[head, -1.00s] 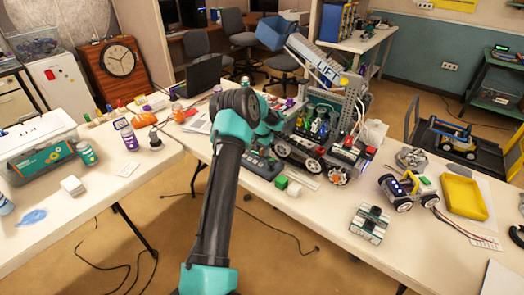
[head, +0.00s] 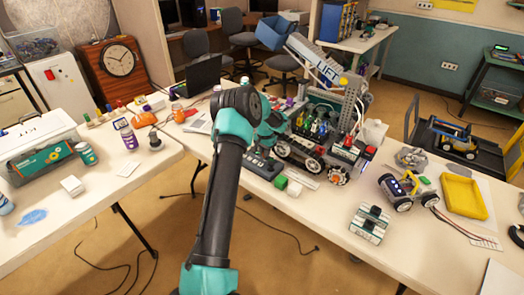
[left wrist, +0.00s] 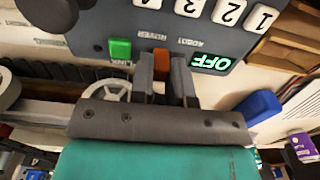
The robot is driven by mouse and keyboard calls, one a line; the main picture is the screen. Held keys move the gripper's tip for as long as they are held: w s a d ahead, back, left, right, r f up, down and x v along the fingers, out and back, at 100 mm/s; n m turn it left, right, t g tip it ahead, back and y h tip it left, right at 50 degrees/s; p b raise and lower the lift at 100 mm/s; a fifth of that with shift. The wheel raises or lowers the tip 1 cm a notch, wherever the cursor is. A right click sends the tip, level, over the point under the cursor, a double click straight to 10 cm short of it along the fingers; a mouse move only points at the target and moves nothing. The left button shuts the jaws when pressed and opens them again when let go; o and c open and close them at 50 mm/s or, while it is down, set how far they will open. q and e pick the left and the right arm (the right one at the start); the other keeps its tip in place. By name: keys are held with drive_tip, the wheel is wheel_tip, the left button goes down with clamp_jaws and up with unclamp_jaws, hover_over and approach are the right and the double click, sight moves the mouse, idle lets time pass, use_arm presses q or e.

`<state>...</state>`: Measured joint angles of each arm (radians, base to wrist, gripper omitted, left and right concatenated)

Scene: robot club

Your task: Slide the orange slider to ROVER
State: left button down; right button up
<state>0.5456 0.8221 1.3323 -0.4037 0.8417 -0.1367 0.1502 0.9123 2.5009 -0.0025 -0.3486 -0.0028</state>
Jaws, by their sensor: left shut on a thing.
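The grey control box (left wrist: 85,25) fills the top of the left wrist view, and part of it shows in the head view (head: 262,165) beside my left arm. Its orange slider (left wrist: 161,62) sits between the two fingers of my left gripper (left wrist: 162,74), which is shut on it. The slider lies between a green button (left wrist: 120,48) and a lit display reading OFF (left wrist: 211,63). In the head view the fingertips and the slider are hidden. My right gripper is not in view.
White number keys (left wrist: 228,11) and a dark round knob (left wrist: 45,12) are on the box. A wheeled robot (head: 312,140) with a LIFT arm stands close behind it.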

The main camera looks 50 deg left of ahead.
sight(267, 158)
use_arm(q)
drive_tip(key=shift+d, duration=0.45)
drive_tip(key=c, duration=1.1)
unclamp_jaws()
drive_tip(key=shift+w+d, duration=0.1)
drive_tip(key=shift+r, duration=0.1)
wheel_tip(267, 158, up, 17)
drive_tip(key=shift+r, duration=0.1)
